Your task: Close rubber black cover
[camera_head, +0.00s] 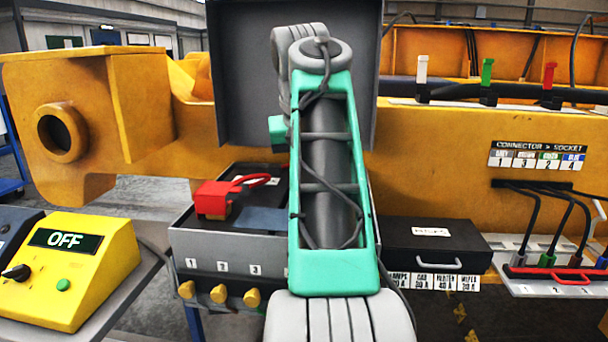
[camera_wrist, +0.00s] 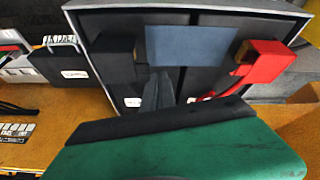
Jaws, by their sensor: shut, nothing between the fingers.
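The black rubber cover (camera_wrist: 112,60) shows in the wrist view as a dark block on the left side of the open grey battery box (camera_wrist: 190,6). I cannot tell how far its flap is open. In the head view my arm hides it. My gripper (camera_wrist: 158,80) shows in the wrist view as dark, narrow fingers close together over the box, just right of the black cover. They look shut and empty; I cannot tell if they touch the cover. A red cover (camera_head: 212,198) sits at the box's left in the head view and at the right in the wrist view (camera_wrist: 268,60).
The box's grey lid (camera_head: 235,70) stands upright behind my arm. A yellow control unit (camera_head: 75,270) reading OFF is at left. A closed black case (camera_head: 432,245) stands right of the box. Yellow knobs (camera_head: 218,293) line the box front. A connector panel (camera_head: 540,285) with cables is at right.

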